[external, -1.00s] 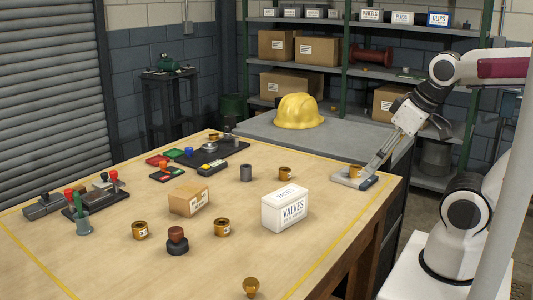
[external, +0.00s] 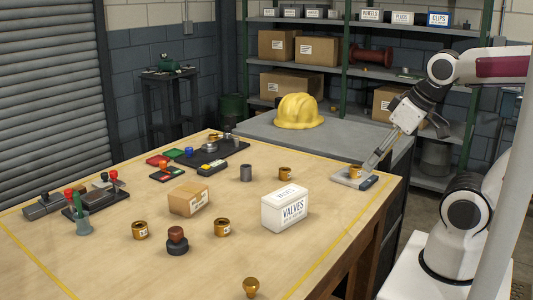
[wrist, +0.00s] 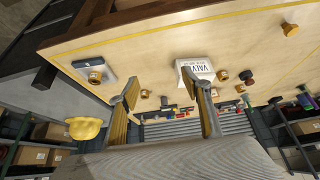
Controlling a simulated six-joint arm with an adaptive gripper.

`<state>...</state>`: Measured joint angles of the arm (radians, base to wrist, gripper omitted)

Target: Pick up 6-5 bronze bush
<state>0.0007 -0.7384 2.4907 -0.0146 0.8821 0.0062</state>
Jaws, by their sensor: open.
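Several bronze bushes are in view. One bush (external: 355,171) sits on a grey scale-like block (external: 343,181) at the table's right edge; it also shows in the wrist view (wrist: 95,77). Another bush (external: 285,173) stands on the open table. Two more, a front bush (external: 222,227) and a left bush (external: 139,230), carry pale labels too small to read, so I cannot tell which is 6-5. My gripper (external: 371,166) is just beside and above the bush on the block. In the wrist view my gripper (wrist: 158,88) is open, with nothing held between its fingers.
A white VALVES box (external: 285,208) and a cardboard box (external: 189,199) stand mid-table. A dark red-brown stamp (external: 177,240), a bronze knob (external: 251,286) and a grey cylinder (external: 246,173) stand apart. A yellow hard hat (external: 298,111) lies on the grey bench behind.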

